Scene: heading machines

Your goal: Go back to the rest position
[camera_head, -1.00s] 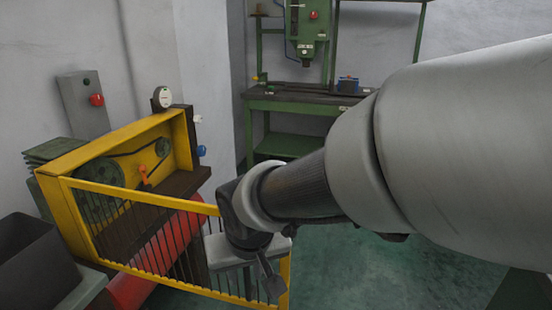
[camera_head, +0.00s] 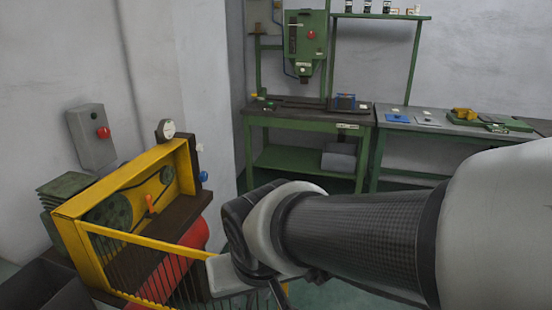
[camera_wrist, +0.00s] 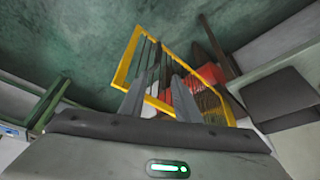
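My arm reaches in from the right of the head view, its elbow lower right and its wrist near the middle bottom. My gripper is mostly cut off or hidden at the bottom edge there. In the wrist view my gripper (camera_wrist: 158,80) shows two grey fingers standing apart with nothing between them. Beyond the fingers is the yellow guard frame (camera_wrist: 127,58) with its bars, over the green floor. The gap between the fingers and the guard is hard to judge.
A yellow belt machine (camera_head: 125,190) with a red cylinder (camera_head: 195,235) stands left, a control box (camera_head: 92,138) on the wall behind. A green drill press (camera_head: 306,45) stands on a bench (camera_head: 300,120). A grey-topped bench (camera_head: 420,125) is at the right. A dark bin (camera_head: 45,290) is lower left.

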